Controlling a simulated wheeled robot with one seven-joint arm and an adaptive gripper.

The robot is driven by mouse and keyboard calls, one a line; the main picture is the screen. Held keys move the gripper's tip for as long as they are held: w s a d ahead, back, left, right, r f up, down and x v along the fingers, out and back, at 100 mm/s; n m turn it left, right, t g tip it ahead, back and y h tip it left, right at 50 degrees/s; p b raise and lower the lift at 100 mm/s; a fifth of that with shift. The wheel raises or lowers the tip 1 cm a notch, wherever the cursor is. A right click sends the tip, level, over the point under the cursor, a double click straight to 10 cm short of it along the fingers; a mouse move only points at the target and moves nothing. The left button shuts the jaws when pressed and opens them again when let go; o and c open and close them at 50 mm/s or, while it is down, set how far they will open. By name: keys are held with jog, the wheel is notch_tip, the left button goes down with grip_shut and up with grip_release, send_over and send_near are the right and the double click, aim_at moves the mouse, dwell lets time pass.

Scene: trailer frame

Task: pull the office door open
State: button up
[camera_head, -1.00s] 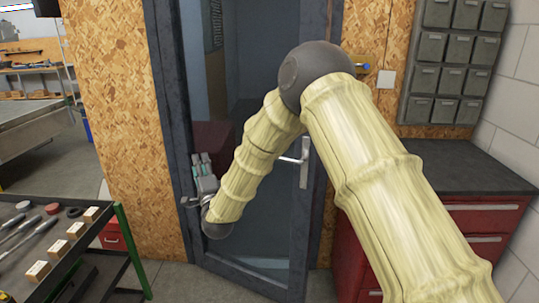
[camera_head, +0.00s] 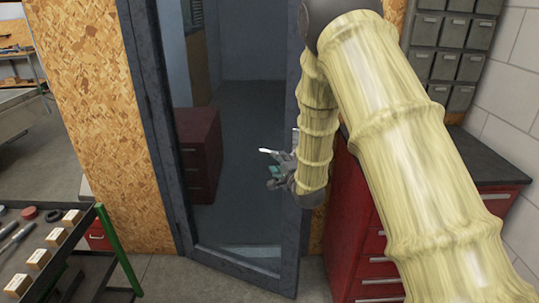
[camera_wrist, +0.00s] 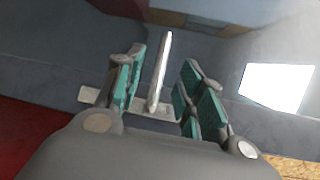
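The office door (camera_head: 290,240) has a dark grey frame and a large glass pane. Its lower right corner stands out toward me from the wall line, so it looks slightly ajar. Its silver lever handle (camera_head: 268,151) is on the right side, with the base partly hidden by my arm. My gripper (camera_head: 275,176) is at the handle, close to the door's right edge. In the wrist view the lever (camera_wrist: 160,72) lies between my gripper's green-padded fingers (camera_wrist: 160,95), which are spread with gaps on both sides. The handle plate (camera_wrist: 145,112) shows behind them.
A red cabinet with a dark top (camera_head: 465,160) stands close to the right of the door. A tool cart with a green post (camera_head: 115,245) is at the lower left. Bare floor (camera_head: 210,285) lies before the door. A red cabinet (camera_head: 197,150) shows through the glass.

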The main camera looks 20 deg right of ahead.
jog(key=w+p, duration=0.1)
jog(key=w, duration=0.5)
jog(key=shift+w+a+f+p, duration=0.35)
jog(key=shift+f, duration=0.1)
